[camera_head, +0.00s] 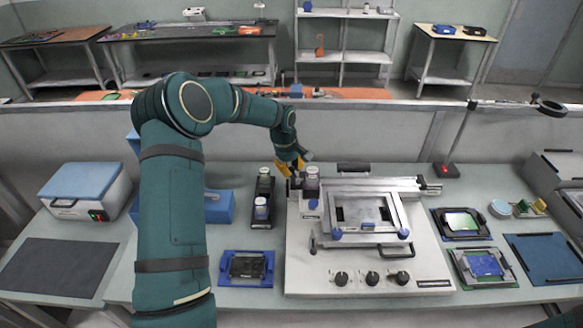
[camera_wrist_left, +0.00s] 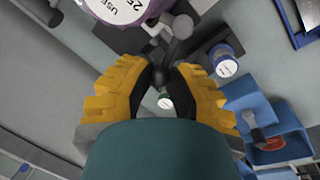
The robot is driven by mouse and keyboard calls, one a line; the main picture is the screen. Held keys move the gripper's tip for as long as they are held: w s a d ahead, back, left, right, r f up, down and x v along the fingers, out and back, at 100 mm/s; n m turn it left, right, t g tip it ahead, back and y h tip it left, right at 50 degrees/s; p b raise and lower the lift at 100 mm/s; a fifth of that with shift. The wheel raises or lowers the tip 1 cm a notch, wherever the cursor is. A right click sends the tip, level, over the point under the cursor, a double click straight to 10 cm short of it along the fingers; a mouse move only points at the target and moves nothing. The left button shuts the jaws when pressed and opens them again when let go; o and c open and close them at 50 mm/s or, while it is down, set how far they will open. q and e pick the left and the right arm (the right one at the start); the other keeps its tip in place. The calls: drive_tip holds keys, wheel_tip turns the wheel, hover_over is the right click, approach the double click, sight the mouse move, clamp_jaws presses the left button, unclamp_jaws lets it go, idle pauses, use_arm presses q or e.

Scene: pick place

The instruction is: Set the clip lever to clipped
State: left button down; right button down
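My left gripper (camera_head: 291,170) is low over the back left corner of the white machine (camera_head: 300,262), close beside a jar (camera_head: 312,178). In the left wrist view its yellow fingers (camera_wrist_left: 163,72) are drawn near each other, with a dark round knob (camera_wrist_left: 158,78) between their tips. The knob looks like the end of the clip lever, whose grey and black arm (camera_wrist_left: 178,30) runs up past the purple-rimmed jar (camera_wrist_left: 122,10). Whether the fingers touch the knob is unclear, dark against dark. In the head view the lever is mostly hidden by the gripper. My right gripper is not in view.
A black rack with bottles (camera_head: 262,208) stands left of the machine, and a blue bin (camera_head: 219,207) is beyond it. A hinged frame (camera_head: 370,243) lies on the machine.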

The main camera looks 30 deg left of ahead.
use_arm(q)
drive_tip(key=shift+w+d+m+g+h, duration=0.15)
drive_tip(key=shift+w+d+m, duration=0.1)
drive_tip(key=shift+m, duration=0.55)
drive_tip(key=shift+w+d+m+g+h, duration=0.1)
drive_tip(key=shift+w+d+m, duration=0.1)
drive_tip(key=shift+m, duration=0.6)
drive_tip(key=shift+w+d+m+g+h, duration=0.15)
drive_tip(key=shift+w+d+m, duration=0.1)
drive_tip(key=shift+m, duration=0.55)
drive_tip(key=c, duration=0.8)
unclamp_jaws()
drive_tip(key=shift+c, duration=0.2)
wheel_tip(320, 180, up, 12)
drive_tip(key=s+a, duration=0.1)
drive_tip(key=shift+s+a, duration=0.3)
drive_tip(key=shift+a, duration=0.05)
drive_tip(key=shift+f, duration=0.15)
